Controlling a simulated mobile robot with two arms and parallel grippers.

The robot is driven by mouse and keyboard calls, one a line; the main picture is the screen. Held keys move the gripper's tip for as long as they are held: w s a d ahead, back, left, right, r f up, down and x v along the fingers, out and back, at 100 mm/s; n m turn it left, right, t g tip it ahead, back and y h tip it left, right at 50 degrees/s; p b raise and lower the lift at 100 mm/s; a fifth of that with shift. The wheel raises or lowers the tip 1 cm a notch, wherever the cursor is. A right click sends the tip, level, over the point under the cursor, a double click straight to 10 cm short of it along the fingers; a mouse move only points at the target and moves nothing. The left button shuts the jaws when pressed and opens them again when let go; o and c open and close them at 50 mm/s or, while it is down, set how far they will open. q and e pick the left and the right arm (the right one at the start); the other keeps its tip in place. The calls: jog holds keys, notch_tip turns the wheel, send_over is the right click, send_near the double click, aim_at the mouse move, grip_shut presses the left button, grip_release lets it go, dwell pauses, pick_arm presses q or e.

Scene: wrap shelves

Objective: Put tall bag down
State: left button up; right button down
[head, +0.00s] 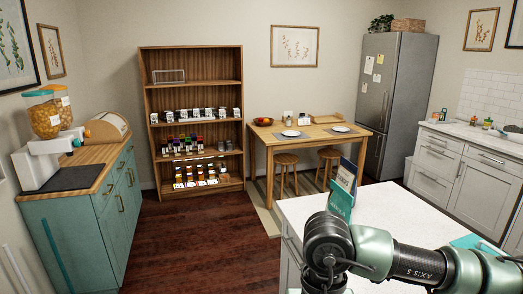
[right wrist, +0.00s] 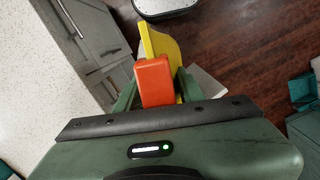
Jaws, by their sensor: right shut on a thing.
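My right gripper (right wrist: 157,93) shows in the right wrist view, its green fingers shut around an orange-red block-like part (right wrist: 153,80) with a flat yellow piece (right wrist: 163,45) behind it. My left gripper is in neither view.
The white counter (head: 405,210) carries a teal holder with an upright packet (head: 343,188) near its far left corner. The dark wood floor (head: 190,240) between is clear.

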jog(key=s+a+f+n, duration=0.1)
jog(key=s+f+n, duration=0.1)
jog(key=s+n, duration=0.3)
jog(key=w+d+m, duration=0.2)
jog(key=d+m, duration=0.2)
jog(key=d, duration=0.6)
jog(key=shift+w+d+f, duration=0.15)
jog(key=shift+d+f, duration=0.15)
jog(key=shift+d, duration=0.1)
jog(key=shift+a, duration=0.1)
dwell(0.5)
